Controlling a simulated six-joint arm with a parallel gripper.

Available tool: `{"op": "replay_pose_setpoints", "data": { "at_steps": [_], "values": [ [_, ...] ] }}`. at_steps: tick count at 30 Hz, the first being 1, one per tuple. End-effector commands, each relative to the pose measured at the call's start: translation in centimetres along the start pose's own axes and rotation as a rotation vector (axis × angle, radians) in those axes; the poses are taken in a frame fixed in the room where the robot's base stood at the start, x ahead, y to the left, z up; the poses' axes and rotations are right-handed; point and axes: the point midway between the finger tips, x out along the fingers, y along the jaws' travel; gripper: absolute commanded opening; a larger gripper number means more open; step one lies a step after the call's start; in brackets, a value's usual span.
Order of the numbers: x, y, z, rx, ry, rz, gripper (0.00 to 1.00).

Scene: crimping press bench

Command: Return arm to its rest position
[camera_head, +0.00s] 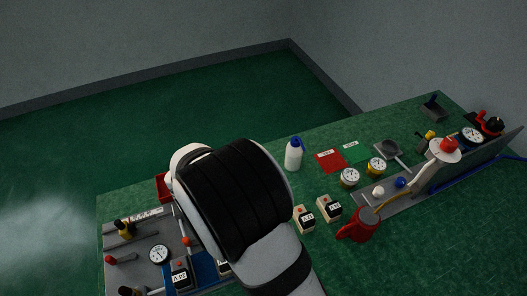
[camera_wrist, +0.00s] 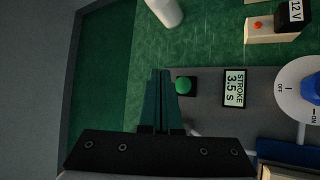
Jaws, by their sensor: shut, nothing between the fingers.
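My gripper (camera_wrist: 160,76) shows in the wrist view with its two dark fingers together and nothing between them. The fingertips appear just left of a green button (camera_wrist: 184,85) on a grey panel (camera_wrist: 210,115); I cannot tell the height above it. A label reading STROKE 3.5 s (camera_wrist: 234,88) and a blue knob on a white OFF/ON dial (camera_wrist: 288,105) lie to the right. In the head view my white and black arm fills the middle and hides the gripper.
A grey panel with gauges and levers (camera_head: 135,245) stands at left. Bare bench shows at front right.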

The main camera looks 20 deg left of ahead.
Motion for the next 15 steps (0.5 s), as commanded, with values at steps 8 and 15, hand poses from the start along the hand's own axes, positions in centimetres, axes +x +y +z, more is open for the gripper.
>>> {"op": "replay_pose_setpoints", "data": {
  "at_steps": [8,15],
  "values": [
    [-1.1,-3.2,10.9,0.414,-0.116,-0.18,0.0],
    [-12.0,-20.0,24.6,1.614,-0.404,-0.693,0.0]
  ]
}}
